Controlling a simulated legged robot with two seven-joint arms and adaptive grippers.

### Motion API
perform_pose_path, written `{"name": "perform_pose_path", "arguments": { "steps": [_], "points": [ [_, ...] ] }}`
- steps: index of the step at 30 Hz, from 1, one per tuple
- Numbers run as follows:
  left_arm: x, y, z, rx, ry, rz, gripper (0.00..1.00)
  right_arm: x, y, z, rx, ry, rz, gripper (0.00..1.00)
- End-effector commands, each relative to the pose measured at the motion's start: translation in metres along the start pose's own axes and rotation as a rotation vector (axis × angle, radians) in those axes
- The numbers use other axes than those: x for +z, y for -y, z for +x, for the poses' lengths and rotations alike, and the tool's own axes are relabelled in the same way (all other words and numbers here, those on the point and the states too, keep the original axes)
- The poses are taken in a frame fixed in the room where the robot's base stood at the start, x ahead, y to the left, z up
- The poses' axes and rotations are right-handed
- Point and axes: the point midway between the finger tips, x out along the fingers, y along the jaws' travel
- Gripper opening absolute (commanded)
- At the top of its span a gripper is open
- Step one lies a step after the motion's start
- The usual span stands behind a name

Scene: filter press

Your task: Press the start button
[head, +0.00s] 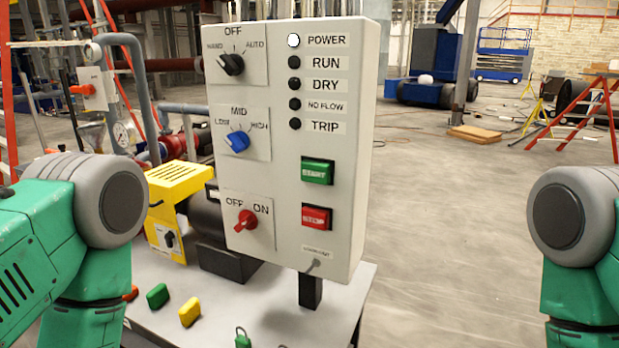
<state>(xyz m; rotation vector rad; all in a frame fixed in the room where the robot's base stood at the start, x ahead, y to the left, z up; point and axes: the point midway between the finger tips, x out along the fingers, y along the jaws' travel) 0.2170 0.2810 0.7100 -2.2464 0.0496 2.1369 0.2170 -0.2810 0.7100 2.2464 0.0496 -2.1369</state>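The green START button (318,171) is on the right half of the front of a pale control box (282,200), above the red STOP button (317,217). The box stands on a short dark post in the middle of the head view. The POWER lamp (293,41) looks white; the RUN lamp (294,62) below it is dark. My green and grey arms show at the left and right edges, both apart from the box. Neither gripper is in the picture.
The box also carries a black selector (231,65), a blue selector (238,140) and a red selector (246,220). Green and yellow small items (190,311) lie on the pale table (262,310). Open floor (450,210) lies right of the box.

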Motion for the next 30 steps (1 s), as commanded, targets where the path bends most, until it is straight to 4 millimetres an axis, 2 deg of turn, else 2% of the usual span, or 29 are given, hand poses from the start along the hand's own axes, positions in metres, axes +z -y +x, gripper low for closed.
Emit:
{"name": "perform_pose_path", "arguments": {
  "steps": [12, 13, 15, 16, 30],
  "points": [
    [0.0000, 0.0000, 0.0000, 0.000, 0.000, 0.000, 0.36, 0.0000, 0.0000, 0.0000, 0.000, 0.000, 0.000, 0.40],
    [0.0000, 0.0000, 0.0000, 0.000, 0.000, 0.000, 0.33, 0.0000, 0.0000, 0.0000, 0.000, 0.000, 0.000, 0.40],
    [0.0000, 0.0000, 0.0000, 0.000, 0.000, 0.000, 0.08, 0.0000, 0.0000, 0.0000, 0.000, 0.000, 0.000, 0.40],
    [0.0000, 0.0000, 0.0000, 0.000, 0.000, 0.000, 0.00, 0.0000, 0.0000, 0.0000, 0.000, 0.000, 0.000, 0.40],
    [0.0000, 0.0000, 0.0000, 0.000, 0.000, 0.000, 0.00, 0.0000, 0.0000, 0.0000, 0.000, 0.000, 0.000, 0.40]
  ]
}}
